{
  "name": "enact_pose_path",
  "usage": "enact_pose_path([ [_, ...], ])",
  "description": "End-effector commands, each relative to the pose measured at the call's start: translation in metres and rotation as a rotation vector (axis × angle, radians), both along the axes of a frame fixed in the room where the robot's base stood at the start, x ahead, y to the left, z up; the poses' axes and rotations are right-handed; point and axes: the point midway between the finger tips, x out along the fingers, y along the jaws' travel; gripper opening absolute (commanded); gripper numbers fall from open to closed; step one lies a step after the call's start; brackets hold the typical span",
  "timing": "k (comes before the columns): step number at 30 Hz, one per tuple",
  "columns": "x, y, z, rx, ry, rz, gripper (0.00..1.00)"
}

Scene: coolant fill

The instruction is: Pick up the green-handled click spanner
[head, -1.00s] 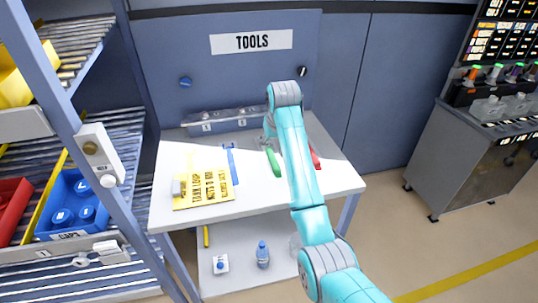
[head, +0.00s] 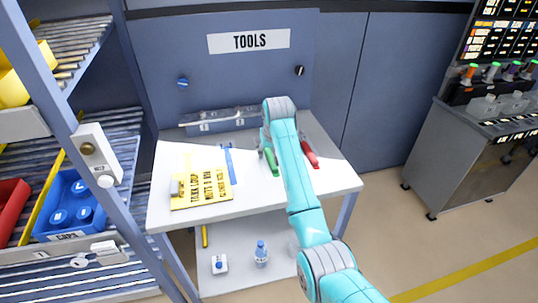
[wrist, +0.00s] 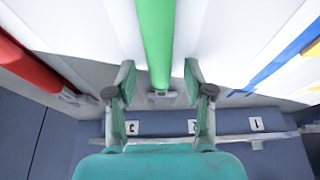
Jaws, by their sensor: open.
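The green-handled spanner (head: 271,161) lies on the white bench top, just left of my arm in the head view. Its green handle (wrist: 157,40) also fills the upper middle of the wrist view, with its end and a grey metal part between the fingers. My gripper (wrist: 158,72) is open, one finger on each side of the spanner, with a visible gap to each. Nothing is held. I cannot tell how far the fingertips are above the bench. In the head view my gripper is mostly hidden by my arm.
A red-handled tool (head: 309,154) lies to the right and a blue one (head: 229,163) to the left. A numbered grey rack (head: 222,122) stands at the back, below the TOOLS panel (head: 249,41).

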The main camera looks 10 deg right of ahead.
Motion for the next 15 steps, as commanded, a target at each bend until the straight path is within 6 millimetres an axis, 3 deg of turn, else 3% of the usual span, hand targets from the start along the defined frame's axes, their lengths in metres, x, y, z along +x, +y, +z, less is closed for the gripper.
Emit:
enact_pose_path([
  [9,-0.0002,0.0000,-0.0037,0.000,0.001,0.000,0.52],
  [15,-0.0003,0.0000,-0.0037,0.000,0.001,0.000,0.02],
])
